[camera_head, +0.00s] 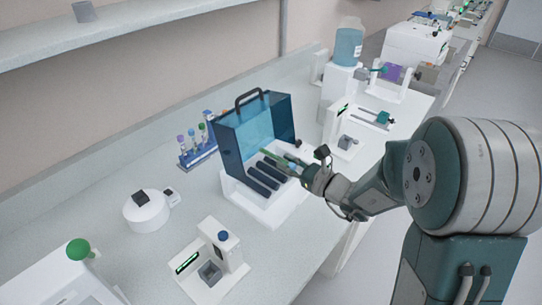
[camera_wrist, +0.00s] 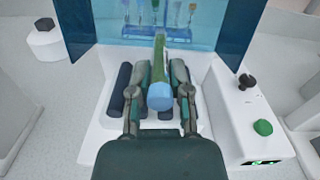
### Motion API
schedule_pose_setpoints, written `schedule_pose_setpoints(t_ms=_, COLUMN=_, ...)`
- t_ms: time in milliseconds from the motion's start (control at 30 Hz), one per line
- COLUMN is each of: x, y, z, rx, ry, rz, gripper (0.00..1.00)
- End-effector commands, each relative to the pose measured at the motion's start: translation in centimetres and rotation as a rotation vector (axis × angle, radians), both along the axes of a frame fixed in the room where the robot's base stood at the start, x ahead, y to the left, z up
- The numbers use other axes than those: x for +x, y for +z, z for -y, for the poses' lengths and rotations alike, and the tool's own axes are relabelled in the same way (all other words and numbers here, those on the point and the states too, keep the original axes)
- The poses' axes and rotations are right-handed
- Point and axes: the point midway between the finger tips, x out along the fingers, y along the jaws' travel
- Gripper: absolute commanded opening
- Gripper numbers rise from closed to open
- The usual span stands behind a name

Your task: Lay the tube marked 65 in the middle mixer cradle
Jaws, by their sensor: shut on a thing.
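My gripper (camera_wrist: 160,108) is shut on a tube (camera_wrist: 159,62) with a blue cap and a greenish body. The number on the tube is not readable. In the head view the green tube (camera_head: 270,155) points away from my gripper (camera_head: 296,167), over the mixer (camera_head: 238,188). The mixer is white with a raised see-through blue lid (camera_head: 243,130) and dark parallel cradle bars (camera_head: 263,179). In the wrist view a dark bar (camera_wrist: 121,88) lies left of my fingers. The tube and fingers cover the middle, so I cannot tell whether the tube touches the cradle.
A blue rack (camera_head: 199,152) with several tubes stands behind the lid. A round white device (camera_head: 147,211) and a small white device (camera_head: 211,262) stand to the left and front. The mixer's right side carries a green button (camera_wrist: 263,128) and a dark knob (camera_wrist: 246,81).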

Motion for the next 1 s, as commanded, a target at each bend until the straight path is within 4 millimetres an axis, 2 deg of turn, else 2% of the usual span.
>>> schedule_pose_setpoints(t_ms=267, x=0.0, y=-2.0, z=-1.1, rx=-0.009, ry=0.003, rz=-0.003, gripper=0.0)
schedule_pose_setpoints(t_ms=633, x=0.0, y=-5.0, z=-0.9, rx=-0.007, ry=0.002, rz=-0.003, gripper=0.0)
schedule_pose_setpoints(t_ms=1000, x=0.0, y=-5.9, z=-1.0, rx=-0.009, ry=0.002, rz=0.0, gripper=0.0)
